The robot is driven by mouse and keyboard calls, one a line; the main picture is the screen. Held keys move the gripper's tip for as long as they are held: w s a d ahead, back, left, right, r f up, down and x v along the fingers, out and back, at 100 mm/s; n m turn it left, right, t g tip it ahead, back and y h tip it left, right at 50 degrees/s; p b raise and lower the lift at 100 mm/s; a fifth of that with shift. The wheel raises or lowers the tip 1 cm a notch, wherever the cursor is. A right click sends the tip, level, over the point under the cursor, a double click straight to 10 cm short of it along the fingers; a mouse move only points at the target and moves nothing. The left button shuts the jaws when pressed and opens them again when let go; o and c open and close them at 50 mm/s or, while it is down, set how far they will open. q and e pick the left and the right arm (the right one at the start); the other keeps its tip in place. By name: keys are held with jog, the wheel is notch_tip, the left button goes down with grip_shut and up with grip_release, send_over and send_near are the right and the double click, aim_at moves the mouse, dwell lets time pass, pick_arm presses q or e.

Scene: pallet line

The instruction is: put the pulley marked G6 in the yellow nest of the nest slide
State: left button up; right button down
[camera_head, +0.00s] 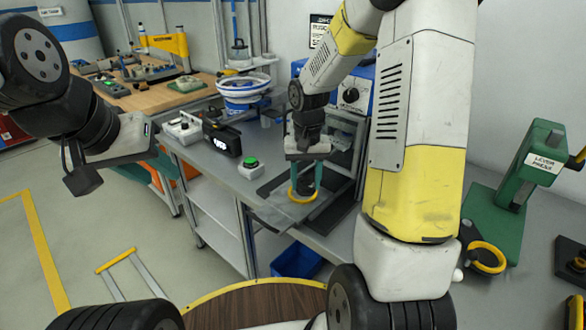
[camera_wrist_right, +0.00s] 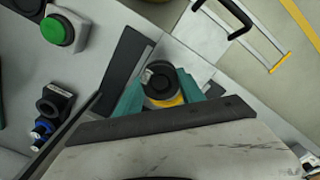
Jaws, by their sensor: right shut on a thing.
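My right gripper (camera_head: 306,184) has teal fingers and points down over the nest slide, a dark plate on the grey bench. In the right wrist view it (camera_wrist_right: 162,88) is shut on a dark round pulley (camera_wrist_right: 159,80), with a finger on each side. No marking can be read on the pulley. The yellow nest (camera_head: 302,197) shows as a yellow ring at the fingertips; part of it (camera_wrist_right: 172,101) shows just beside the pulley in the wrist view. I cannot tell whether the pulley touches the nest. My left gripper (camera_head: 83,180) hangs empty above the floor at the left, its opening unclear.
A green button box (camera_head: 250,166) and a black device with a display (camera_head: 222,138) stand left of the slide. A blue machine with a dial (camera_head: 351,96) stands behind. A green lever press (camera_head: 520,180) is at the right. A blue bin (camera_head: 297,262) sits below.

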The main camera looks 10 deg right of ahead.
aim_at(303, 181)
jog(key=w, duration=0.5)
jog(key=shift+w+d+f, duration=0.25)
jog(key=shift+w, duration=0.05)
jog(key=shift+w+f, duration=0.15)
jog(key=shift+f, duration=1.6)
jog(key=shift+f, duration=0.35)
jog(key=shift+f, duration=0.25)
jog(key=c, duration=0.7)
grip_release()
jog(key=shift+r, duration=0.1)
